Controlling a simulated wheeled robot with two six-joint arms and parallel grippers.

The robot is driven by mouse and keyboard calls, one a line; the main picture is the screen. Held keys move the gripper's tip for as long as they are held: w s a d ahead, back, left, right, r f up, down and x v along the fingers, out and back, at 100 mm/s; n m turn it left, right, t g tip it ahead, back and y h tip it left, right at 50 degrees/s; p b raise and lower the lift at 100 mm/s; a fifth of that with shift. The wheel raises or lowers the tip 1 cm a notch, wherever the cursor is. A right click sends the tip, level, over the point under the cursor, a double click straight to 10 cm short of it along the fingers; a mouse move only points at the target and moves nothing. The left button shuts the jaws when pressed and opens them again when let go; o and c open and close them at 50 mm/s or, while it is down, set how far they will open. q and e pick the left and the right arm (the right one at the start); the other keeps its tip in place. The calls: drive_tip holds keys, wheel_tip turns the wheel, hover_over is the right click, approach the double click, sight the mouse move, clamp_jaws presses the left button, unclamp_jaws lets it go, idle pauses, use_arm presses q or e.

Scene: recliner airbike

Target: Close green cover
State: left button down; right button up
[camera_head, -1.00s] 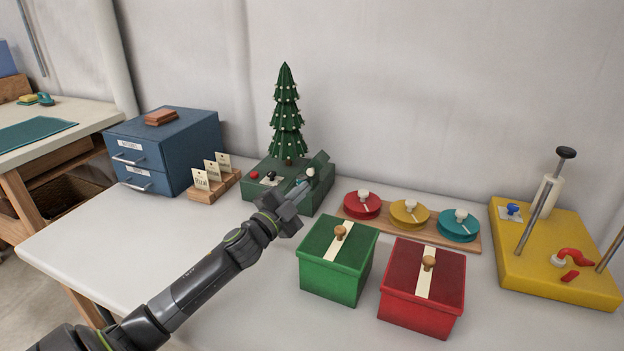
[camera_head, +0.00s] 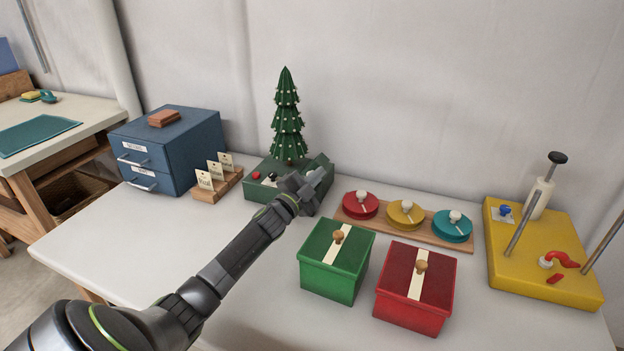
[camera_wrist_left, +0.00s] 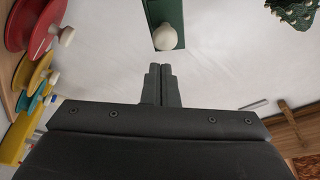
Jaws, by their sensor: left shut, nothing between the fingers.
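The green cover (camera_head: 319,160) stands raised and tilted at the right end of the green base (camera_head: 262,190) under the small tree. In the left wrist view the green cover (camera_wrist_left: 169,12) shows as a narrow panel with a round white knob (camera_wrist_left: 166,38). My left gripper (camera_head: 314,175) is at the cover's front and hides part of it and the base. Its fingertips (camera_wrist_left: 160,68) are shut and empty, just short of the knob in the wrist view, with a small gap visible. My right gripper is not in view.
A tree (camera_head: 288,120) rises behind the left gripper. Right of it stand a red disc (camera_head: 360,206) and others on a wooden board, a green box (camera_head: 335,270), a red box (camera_head: 412,298) and a yellow base (camera_head: 545,265). The front-left table is clear.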

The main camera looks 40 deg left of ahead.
use_arm(q)
drive_tip(key=shift+s+a+f, duration=0.15)
drive_tip(key=shift+a+f, duration=0.3)
drive_tip(key=shift+a, duration=0.2)
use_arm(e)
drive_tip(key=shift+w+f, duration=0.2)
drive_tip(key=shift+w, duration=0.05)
use_arm(q)
drive_tip(key=shift+a, duration=0.1)
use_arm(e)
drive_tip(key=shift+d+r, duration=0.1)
use_arm(q)
drive_tip(key=shift+r+n, duration=0.15)
drive_tip(key=shift+n, duration=0.25)
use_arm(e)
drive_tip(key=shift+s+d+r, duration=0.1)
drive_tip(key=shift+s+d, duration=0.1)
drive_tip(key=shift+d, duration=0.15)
use_arm(q)
drive_tip(key=shift+a, duration=0.15)
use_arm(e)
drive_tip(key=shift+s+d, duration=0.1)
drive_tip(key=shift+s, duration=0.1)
use_arm(q)
drive_tip(key=shift+n+p, duration=0.3)
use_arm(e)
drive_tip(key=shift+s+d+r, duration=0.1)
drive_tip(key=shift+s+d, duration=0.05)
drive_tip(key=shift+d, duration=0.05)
